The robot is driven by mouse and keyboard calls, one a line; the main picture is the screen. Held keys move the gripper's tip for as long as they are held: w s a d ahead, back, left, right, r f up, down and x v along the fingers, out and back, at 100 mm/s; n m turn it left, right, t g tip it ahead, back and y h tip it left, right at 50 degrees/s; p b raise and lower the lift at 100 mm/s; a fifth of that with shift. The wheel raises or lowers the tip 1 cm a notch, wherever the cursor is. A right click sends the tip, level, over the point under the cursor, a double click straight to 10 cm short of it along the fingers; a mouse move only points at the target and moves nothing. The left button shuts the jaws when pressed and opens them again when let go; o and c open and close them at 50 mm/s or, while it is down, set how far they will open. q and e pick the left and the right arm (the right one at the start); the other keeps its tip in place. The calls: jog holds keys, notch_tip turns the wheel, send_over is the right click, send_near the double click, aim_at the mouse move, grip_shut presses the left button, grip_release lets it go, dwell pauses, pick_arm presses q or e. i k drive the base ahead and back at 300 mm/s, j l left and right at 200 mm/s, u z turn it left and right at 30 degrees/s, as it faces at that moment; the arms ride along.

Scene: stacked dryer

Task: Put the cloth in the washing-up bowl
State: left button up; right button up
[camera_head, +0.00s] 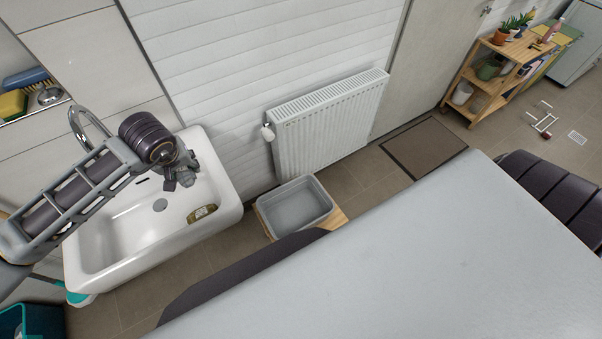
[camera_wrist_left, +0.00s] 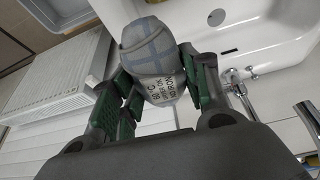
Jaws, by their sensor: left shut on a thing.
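The cloth (camera_wrist_left: 148,48), pale grey with blue stripes, is bunched between the fingers of my left gripper (camera_wrist_left: 158,70) in the left wrist view. The gripper is shut on it. In the head view my left gripper (camera_head: 182,178) is over the back right part of the white sink, near the tap, and the cloth is hard to make out there. The washing-up bowl (camera_head: 295,207) is a grey rectangular tub on a low wooden stand on the floor, right of the sink. It looks empty. My right gripper is not in view.
A white radiator (camera_head: 330,125) stands behind the bowl. A chrome tap (camera_head: 85,120) is behind my left arm. A wooden shelf (camera_head: 500,80) stands far right. Floor shows between sink and bowl.

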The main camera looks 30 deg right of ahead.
aim_at(296, 216)
jog(key=k+l+z, duration=0.25)
jog(key=k+l, duration=0.15)
jog(key=l, duration=0.2)
jog(key=l+z, duration=0.1)
jog(key=l, duration=0.25)
jog(key=k+l+z, duration=0.1)
jog(key=l, duration=0.25)
